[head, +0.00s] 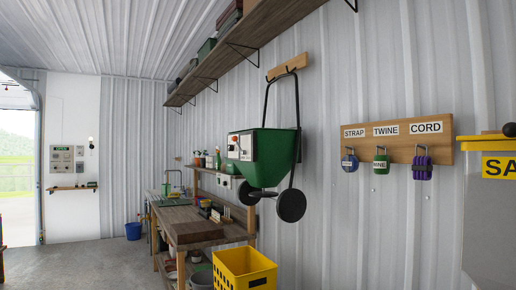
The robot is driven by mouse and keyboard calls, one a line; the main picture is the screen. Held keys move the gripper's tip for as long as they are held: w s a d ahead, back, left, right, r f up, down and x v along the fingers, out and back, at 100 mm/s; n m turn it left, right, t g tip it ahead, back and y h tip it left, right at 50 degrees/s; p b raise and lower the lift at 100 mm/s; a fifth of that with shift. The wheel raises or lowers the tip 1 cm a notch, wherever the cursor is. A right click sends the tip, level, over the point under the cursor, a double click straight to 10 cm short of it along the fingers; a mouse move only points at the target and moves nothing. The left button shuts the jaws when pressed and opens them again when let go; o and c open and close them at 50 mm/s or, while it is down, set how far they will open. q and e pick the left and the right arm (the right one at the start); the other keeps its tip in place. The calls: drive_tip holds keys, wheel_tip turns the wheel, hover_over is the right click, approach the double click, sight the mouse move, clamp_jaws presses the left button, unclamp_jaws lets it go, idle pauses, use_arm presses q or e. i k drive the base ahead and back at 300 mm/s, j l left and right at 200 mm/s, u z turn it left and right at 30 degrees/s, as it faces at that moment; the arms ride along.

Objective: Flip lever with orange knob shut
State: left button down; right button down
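A green spreader hopper (281,150) hangs on the corrugated wall by its dark handle from a wooden rail (288,67), with its wheels (291,205) at the bottom. A pale panel (246,148) shows at its left side, with a small orange-red spot (236,139) on it. It is too small to tell whether this is the lever's orange knob or how the lever stands. Neither of my grippers is in view.
A workbench (185,214) runs along the wall, with a yellow crate (245,269) at its near end. A wooden board (402,139) with labelled hooks hangs at right, beside a grey bin (491,225) with a yellow rim. The concrete floor (95,262) at left is clear.

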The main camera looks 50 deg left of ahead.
sight(234, 139)
drive_tip(key=i+j+z, duration=0.1)
drive_tip(key=j, duration=1.3)
drive_tip(key=i+j+z, duration=0.1)
drive_tip(key=j, duration=1.25)
drive_tip(key=i+j+z, duration=0.1)
drive_tip(key=j, duration=1.3)
